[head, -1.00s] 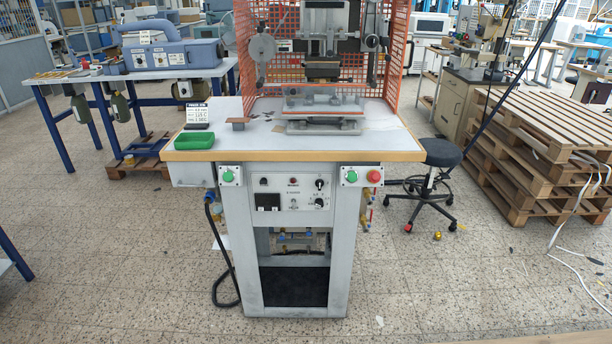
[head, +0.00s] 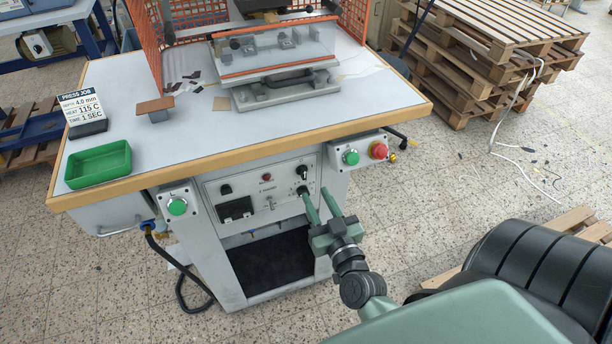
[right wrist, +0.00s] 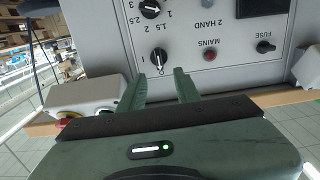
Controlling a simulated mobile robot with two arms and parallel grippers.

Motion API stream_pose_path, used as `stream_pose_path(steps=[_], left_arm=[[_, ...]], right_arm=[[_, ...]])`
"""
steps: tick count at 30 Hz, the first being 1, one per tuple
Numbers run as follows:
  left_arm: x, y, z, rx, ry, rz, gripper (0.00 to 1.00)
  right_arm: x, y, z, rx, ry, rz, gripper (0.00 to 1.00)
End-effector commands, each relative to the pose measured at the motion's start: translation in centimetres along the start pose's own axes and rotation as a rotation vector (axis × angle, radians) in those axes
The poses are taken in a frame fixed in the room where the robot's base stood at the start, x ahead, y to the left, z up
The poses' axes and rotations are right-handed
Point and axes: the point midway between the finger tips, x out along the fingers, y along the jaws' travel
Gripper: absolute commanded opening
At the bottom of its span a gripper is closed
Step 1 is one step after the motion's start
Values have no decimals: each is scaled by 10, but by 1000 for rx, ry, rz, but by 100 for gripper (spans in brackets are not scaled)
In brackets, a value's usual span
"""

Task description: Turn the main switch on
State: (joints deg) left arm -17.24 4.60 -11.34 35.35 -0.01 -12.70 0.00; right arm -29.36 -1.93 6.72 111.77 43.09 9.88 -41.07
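The main switch, a black rotary knob (head: 302,172), is at the upper right of the press's grey control panel (head: 212,187). It also shows in the right wrist view (right wrist: 158,56), where the panel appears upside down. My right gripper (head: 316,193) is open, with two green fingers pointing at the panel. In the right wrist view its fingertips (right wrist: 160,76) are apart, with the knob just beyond the gap between them. Nothing is between the fingers. Whether they touch the panel cannot be told. My left gripper is not in view.
A second knob with a number scale (right wrist: 150,8) sits beside the switch. The red mains lamp (right wrist: 210,54) and fuse holder (right wrist: 265,47) are nearby.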

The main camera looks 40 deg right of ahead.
Motion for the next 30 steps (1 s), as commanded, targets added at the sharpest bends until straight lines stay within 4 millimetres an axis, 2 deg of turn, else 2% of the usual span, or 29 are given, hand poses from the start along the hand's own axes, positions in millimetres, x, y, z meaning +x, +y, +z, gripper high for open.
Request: stream_pose_path(steps=[12,18,25,26,29,30], left_arm=[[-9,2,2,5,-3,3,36],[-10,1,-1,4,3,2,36],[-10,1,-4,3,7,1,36],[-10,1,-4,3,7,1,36],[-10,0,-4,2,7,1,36],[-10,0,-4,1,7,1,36]], right_arm=[[62,0,-3,1,5,1,33],[75,0,-2,1,3,0,33],[75,0,-2,0,3,0,33],[75,0,-2,0,3,0,30],[75,0,-2,0,3,0,2],[75,0,-2,0,3,0,0]])
